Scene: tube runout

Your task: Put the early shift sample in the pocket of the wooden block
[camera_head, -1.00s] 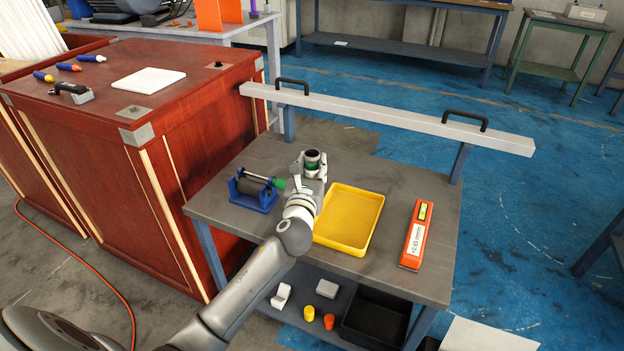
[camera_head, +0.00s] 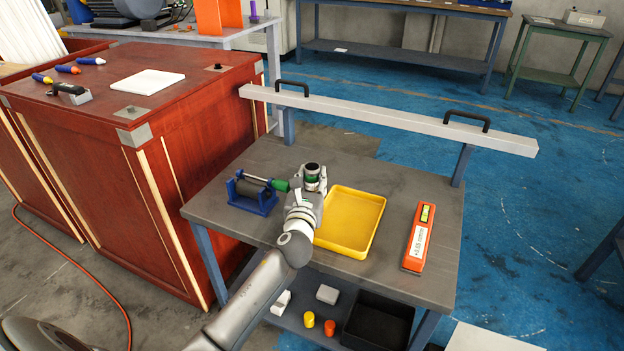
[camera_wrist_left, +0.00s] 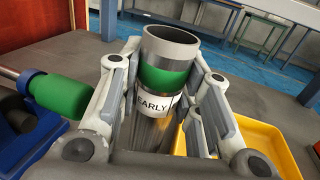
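The early shift sample (camera_head: 312,178) is an upright metal tube with a green band. In the left wrist view the tube (camera_wrist_left: 167,75) shows an open top and a white label reading EARLY. My left gripper (camera_head: 311,188) has its fingers closed on both sides of the tube; they also show in the left wrist view (camera_wrist_left: 163,95). The tube is over the grey table, left of the yellow tray; whether its bottom touches the table is hidden. I cannot make out a wooden block with a pocket in either view. My right gripper is not in view.
A blue stand (camera_head: 240,203) with a dark cylinder and a green-handled tool (camera_head: 278,185) is left of the gripper. The yellow tray (camera_head: 376,222) and an orange level (camera_head: 418,238) are right. A pale beam (camera_head: 385,118) runs behind. A red-brown cabinet (camera_head: 185,220) stands left.

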